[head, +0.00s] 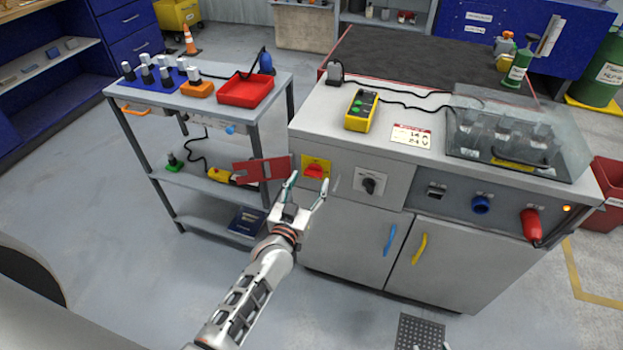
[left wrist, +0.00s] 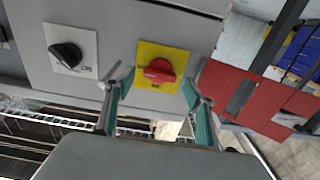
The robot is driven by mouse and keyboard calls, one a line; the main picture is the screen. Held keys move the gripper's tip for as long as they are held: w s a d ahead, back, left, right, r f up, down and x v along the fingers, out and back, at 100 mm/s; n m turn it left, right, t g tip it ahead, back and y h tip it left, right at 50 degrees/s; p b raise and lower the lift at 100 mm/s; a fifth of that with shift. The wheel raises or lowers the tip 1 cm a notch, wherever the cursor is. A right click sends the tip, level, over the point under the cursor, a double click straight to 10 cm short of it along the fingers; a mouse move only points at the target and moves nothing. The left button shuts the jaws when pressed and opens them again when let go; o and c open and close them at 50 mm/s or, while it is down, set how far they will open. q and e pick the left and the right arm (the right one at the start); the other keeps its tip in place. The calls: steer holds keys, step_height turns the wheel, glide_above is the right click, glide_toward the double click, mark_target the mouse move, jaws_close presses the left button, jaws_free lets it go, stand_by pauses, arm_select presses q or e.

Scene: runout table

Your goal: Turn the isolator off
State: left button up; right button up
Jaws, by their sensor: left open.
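The isolator is a red rotary handle (head: 315,171) on a yellow plate, on the front of the grey cabinet (head: 350,212) near its left corner. In the left wrist view the red handle (left wrist: 160,70) sits on its yellow plate (left wrist: 172,53), ahead of the fingers and between them. My left gripper (head: 305,187) is open and empty, just in front of and below the handle, apart from it as far as I can tell. Its two green-padded fingers (left wrist: 157,105) show in the left wrist view.
A red hinged plate (head: 262,169) sticks out left of the isolator. A black rotary switch (head: 369,184) on a white plate is to its right. A grey trolley (head: 158,163) stands close on the left. Blue (head: 390,239) and yellow (head: 419,248) door handles are lower right.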

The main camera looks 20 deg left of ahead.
mark_target(314, 173)
arm_select(q)
steer(key=shift+w, duration=1.2)
steer(key=c, duration=1.1)
